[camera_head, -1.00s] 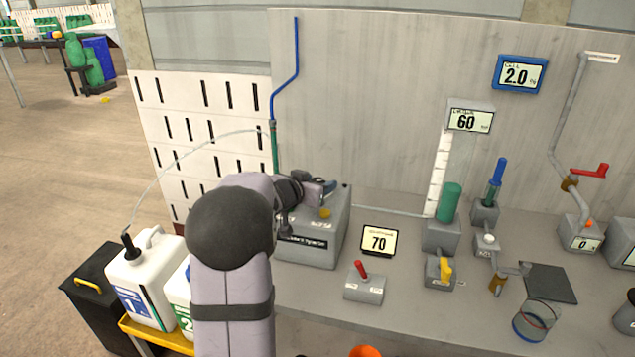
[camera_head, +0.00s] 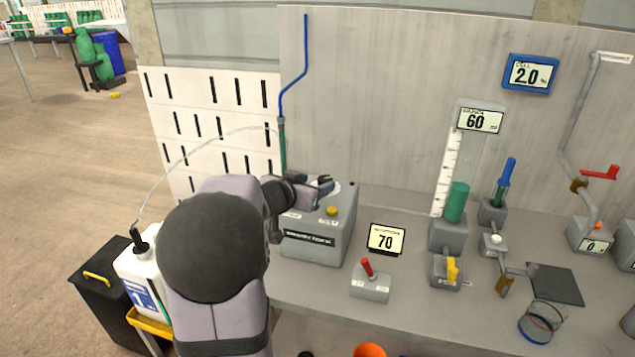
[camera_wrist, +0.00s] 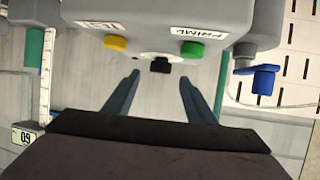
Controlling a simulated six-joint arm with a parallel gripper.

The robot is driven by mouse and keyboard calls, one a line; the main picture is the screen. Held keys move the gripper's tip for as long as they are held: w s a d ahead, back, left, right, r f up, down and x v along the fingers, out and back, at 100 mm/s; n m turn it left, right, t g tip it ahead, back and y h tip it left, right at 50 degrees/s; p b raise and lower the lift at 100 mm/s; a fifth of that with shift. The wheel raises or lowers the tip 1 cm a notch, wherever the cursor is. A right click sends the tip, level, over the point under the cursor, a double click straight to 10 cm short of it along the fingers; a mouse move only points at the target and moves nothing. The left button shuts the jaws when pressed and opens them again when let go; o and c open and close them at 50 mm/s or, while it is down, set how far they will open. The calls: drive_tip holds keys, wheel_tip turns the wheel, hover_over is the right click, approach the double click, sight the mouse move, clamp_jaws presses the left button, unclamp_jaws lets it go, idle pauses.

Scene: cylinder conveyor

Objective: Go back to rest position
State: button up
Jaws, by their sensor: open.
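My gripper (camera_head: 323,187) is at the grey box (camera_head: 318,238) on the left of the bench, over its top. In the wrist view my gripper (camera_wrist: 158,92) shows two blue-grey fingers spread apart with nothing between them. Past the fingertips the box shows a yellow button (camera_wrist: 116,43), a green button (camera_wrist: 192,50) and a black knob (camera_wrist: 160,65). In the head view the yellow button (camera_head: 331,211) is just below my gripper. I cannot tell whether a finger touches the box.
A display reading 70 (camera_head: 386,239) and a red-lever box (camera_head: 370,282) stand right of the grey box. A green cylinder (camera_head: 456,201) stands by the white scale. A glass beaker (camera_head: 541,322) is near the front right. A white jug (camera_head: 140,285) stands at lower left.

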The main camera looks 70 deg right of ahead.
idle(0.4)
